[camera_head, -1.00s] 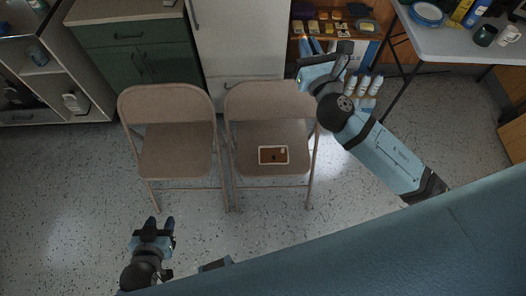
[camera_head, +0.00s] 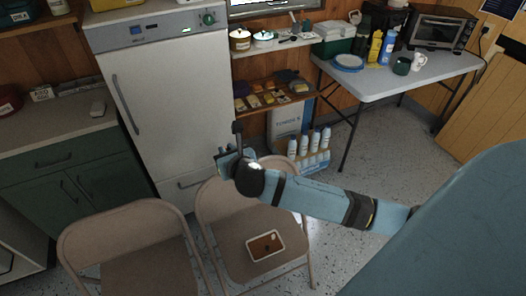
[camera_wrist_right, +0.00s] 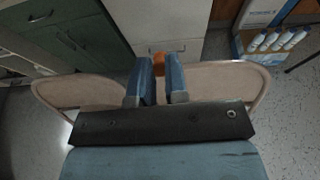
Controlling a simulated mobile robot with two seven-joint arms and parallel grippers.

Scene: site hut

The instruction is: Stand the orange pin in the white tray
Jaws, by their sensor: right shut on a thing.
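An orange pin (camera_wrist_right: 159,62) shows between the fingertips of my right gripper in the right wrist view. That gripper (camera_wrist_right: 160,78) is shut on it, and only a small orange part shows. In the head view my right gripper (camera_head: 226,158) is raised in front of the fridge, above the back of the right chair; I cannot make out the pin there. My left gripper is out of view.
Two beige folding chairs stand side by side, the left one (camera_head: 135,245) and the right one (camera_head: 235,240). Behind them are a white fridge (camera_head: 165,100) and green cabinets (camera_head: 75,180). A grey table (camera_head: 400,80) stands at the right. Several white bottles sit below the shelves.

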